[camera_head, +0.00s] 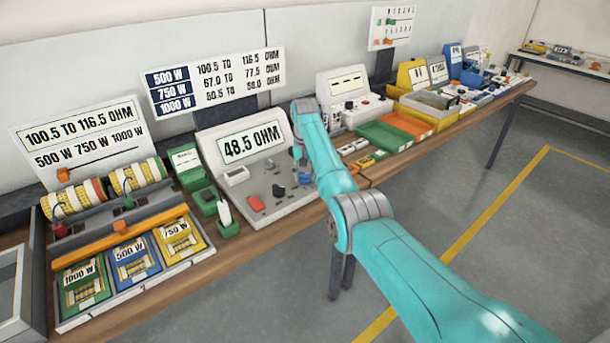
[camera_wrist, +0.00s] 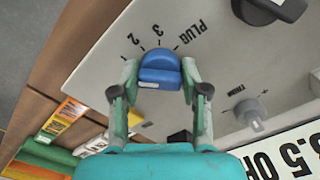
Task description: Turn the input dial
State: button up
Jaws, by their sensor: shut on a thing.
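The input dial is a blue knob (camera_wrist: 160,66) on the sloping pale panel of the meter (camera_head: 270,215). Printed marks "2", "3" and "PLUG" stand around it in the wrist view. My gripper (camera_wrist: 160,76) has one finger on each side of the knob and is shut on it. The white mark on the knob's side faces my palm. In the head view the knob (camera_head: 305,179) shows in part under my gripper, at the panel's right side. The meter's display (camera_head: 251,145) reads 48.5 OHM.
A black knob (camera_wrist: 268,8) and a grey knob (camera_wrist: 249,111) marked "TRIM" are on the same panel. A red button (camera_head: 255,203) sits at its lower left. Green (camera_head: 384,138) and orange (camera_head: 408,124) trays stand to the right on the bench.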

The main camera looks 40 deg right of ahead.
aim_at(305, 174)
dwell(0.4)
jog(key=o, duration=1.1)
jog(key=shift+r, duration=0.1)
notch_tip(305, 174, up, 12)
jog(key=shift+a, duration=0.1)
